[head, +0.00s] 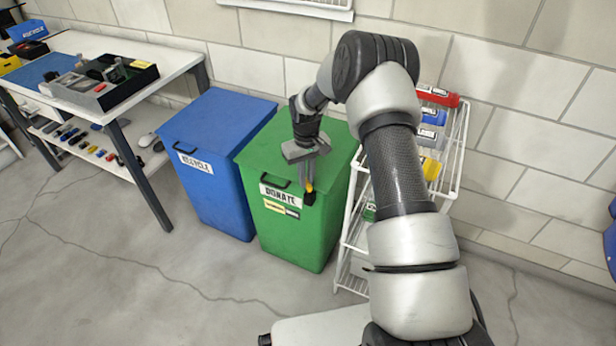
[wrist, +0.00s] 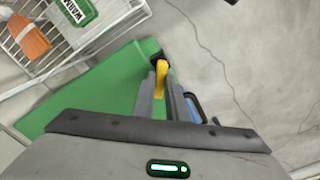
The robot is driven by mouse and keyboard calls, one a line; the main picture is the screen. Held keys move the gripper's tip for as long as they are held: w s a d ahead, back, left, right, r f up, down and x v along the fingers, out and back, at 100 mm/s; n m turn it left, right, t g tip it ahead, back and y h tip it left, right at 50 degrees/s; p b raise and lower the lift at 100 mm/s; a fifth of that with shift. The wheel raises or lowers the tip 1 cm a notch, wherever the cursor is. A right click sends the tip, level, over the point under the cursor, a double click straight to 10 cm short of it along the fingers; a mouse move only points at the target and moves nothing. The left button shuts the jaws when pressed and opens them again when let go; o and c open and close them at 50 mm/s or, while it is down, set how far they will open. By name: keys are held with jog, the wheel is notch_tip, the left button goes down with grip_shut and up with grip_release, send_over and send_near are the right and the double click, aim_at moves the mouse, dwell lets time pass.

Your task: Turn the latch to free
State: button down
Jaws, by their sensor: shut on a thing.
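The latch has a yellow handle (head: 310,187) and a black mount (head: 309,198) on the front of the green DONATE bin (head: 290,232), near its upper right corner. My gripper (head: 308,182) points down at the front edge of the green lid and is shut on the yellow handle. In the wrist view the handle (wrist: 161,75) shows between my fingers (wrist: 165,90), with the black mount (wrist: 156,57) just beyond. The fingers hide part of the handle, so its exact angle is hard to tell.
A blue RECYCLE bin (head: 212,165) stands left of the green one. A workbench (head: 185,58) with a tray is at the left. The floor in front is clear.

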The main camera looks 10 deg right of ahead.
jog(key=n, duration=0.3)
jog(key=shift+s+a+n, duration=0.1)
jog(key=shift+a+n, duration=0.15)
jog(key=shift+n, duration=0.05)
jog(key=shift+s+a+n+p, duration=0.1)
jog(key=shift+n+p, duration=0.1)
jog(key=shift+n, duration=0.75)
jog(key=shift+s+a+n+p, duration=0.1)
jog(key=shift+n+p, duration=0.1)
jog(key=shift+n, duration=0.75)
jog(key=c, duration=1.8)
grip_release()
jog(key=shift+o, duration=0.2)
jog(key=shift+r, duration=0.1)
notch_tip(320, 180, up, 17)
jog(key=p, duration=0.3)
jog(key=shift+r, duration=0.15)
